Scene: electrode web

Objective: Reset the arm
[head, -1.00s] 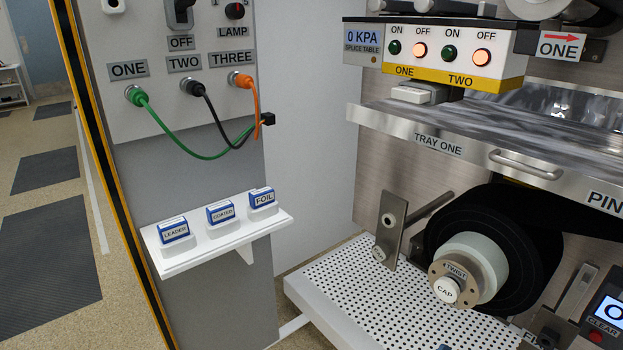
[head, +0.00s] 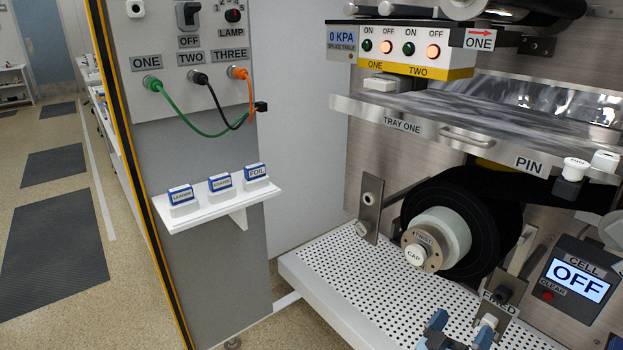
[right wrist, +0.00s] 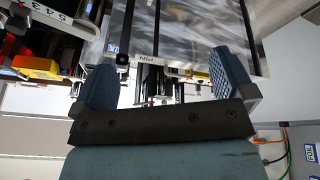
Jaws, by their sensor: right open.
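My right gripper (head: 460,335) shows at the bottom edge of the head view, with its blue fingertips apart in front of the white perforated shelf (head: 340,262). In the right wrist view its two blue finger pads (right wrist: 163,82) stand wide apart with nothing held between them. The metal tray labelled PIN (right wrist: 150,45) lies beyond the fingers in that view. My left gripper is in neither current view.
A black roll (head: 490,225) with a white core and CAP knob sits above the shelf. Tray one (head: 402,124) juts out above it. A CELL display (head: 578,279) reads OFF at right. A small white ledge (head: 218,208) holds three blue-topped blocks.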

